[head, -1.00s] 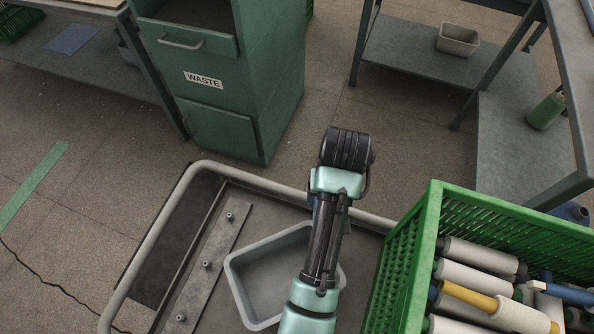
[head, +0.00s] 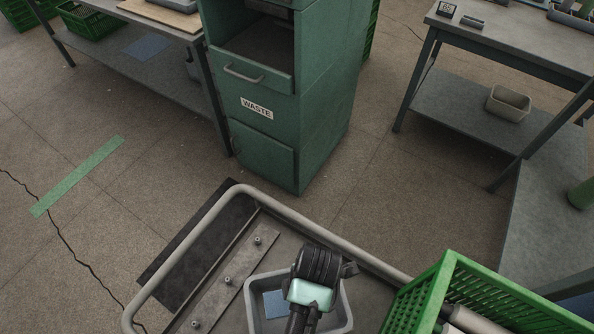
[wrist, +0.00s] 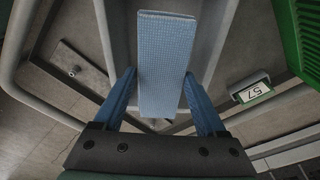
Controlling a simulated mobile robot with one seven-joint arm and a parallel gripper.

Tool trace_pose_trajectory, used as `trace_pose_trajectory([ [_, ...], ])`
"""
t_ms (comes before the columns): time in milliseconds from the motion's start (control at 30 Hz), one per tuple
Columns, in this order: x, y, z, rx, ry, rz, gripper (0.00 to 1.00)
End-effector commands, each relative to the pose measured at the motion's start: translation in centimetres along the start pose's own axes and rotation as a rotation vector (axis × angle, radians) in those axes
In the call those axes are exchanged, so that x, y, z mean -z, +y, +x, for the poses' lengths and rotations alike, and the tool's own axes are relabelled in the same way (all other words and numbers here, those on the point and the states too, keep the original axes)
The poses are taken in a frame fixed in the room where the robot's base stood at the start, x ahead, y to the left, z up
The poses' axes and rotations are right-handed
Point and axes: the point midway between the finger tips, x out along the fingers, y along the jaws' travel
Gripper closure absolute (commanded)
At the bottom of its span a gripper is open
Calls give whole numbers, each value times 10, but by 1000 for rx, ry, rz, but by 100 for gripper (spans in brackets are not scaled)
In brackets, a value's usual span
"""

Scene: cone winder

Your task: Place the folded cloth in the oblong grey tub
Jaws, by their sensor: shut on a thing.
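The folded cloth is light blue and flat. In the wrist view the cloth (wrist: 166,60) stands out lengthwise between the two blue fingers of my gripper (wrist: 161,76), which is shut on it. In the head view part of the cloth (head: 276,304) shows to the left of my gripper (head: 300,330), within the outline of the oblong grey tub (head: 345,312). The tub's walls (wrist: 221,40) also show on both sides of the cloth in the wrist view. I cannot tell whether the cloth touches the tub's floor. My wrist hides part of the tub, and the fingertips are hidden in the head view.
The tub stands on a railed trolley (head: 186,240), beside a strip with several pegs (head: 227,281). A green crate (head: 440,290) of cones is close on the right. A green waste cabinet (head: 262,140) stands beyond. A smaller beige tub (head: 508,103) is on a low shelf.

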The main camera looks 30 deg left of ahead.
Motion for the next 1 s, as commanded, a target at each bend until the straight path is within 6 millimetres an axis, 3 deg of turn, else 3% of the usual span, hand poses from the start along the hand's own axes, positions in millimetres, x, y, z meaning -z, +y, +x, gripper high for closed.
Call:
trace_pose_trajectory([
  [300,-4,-2,53,7,0,-33,81],
  [633,-9,-2,92,7,1,-31,81],
  [1000,-10,-2,100,4,-1,-31,81],
])
